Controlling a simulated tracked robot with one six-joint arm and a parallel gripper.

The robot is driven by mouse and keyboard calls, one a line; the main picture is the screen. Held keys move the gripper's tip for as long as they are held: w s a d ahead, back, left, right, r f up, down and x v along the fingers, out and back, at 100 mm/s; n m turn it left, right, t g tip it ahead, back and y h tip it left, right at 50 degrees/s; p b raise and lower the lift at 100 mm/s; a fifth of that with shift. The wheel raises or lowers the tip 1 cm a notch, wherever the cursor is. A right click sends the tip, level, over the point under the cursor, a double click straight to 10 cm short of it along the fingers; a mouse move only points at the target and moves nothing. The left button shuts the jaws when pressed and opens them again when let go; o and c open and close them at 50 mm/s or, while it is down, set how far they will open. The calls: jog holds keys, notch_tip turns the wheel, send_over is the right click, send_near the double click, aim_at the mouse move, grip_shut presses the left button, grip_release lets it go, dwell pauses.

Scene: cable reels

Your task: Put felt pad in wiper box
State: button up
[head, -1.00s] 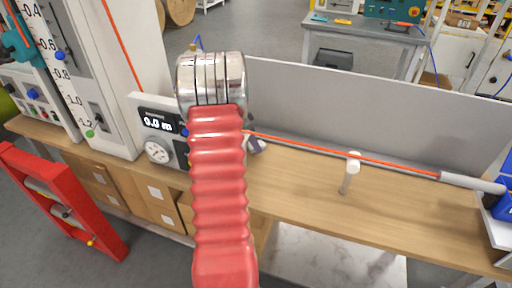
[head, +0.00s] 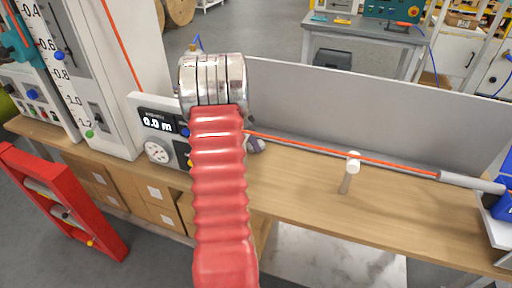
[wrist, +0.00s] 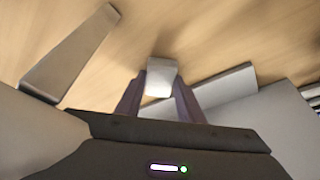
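In the wrist view, a small pale white block, which looks like the felt pad (wrist: 160,78), sits between the two dark purple-grey fingertips of my gripper (wrist: 159,88). The fingers close in on both its sides with no clear gap. The wooden bench top is beyond it; how high the block is above the wood is hard to tell. In the head view my red-sleeved arm hides most of the gripper; only a dark bit (head: 255,145) shows to its right, and the pad is hidden. I cannot make out a wiper box for certain in either view.
An orange cable (head: 300,143) runs above the bench (head: 290,185), past a white-topped post (head: 353,163), into a grey tube (head: 470,182). A meter reading 0.0 m (head: 158,123) stands left of my arm. A grey panel (head: 380,105) backs the bench.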

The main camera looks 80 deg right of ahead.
jog(key=c, duration=0.6)
notch_tip(320, 180, up, 10)
dwell(0.4)
dwell(0.5)
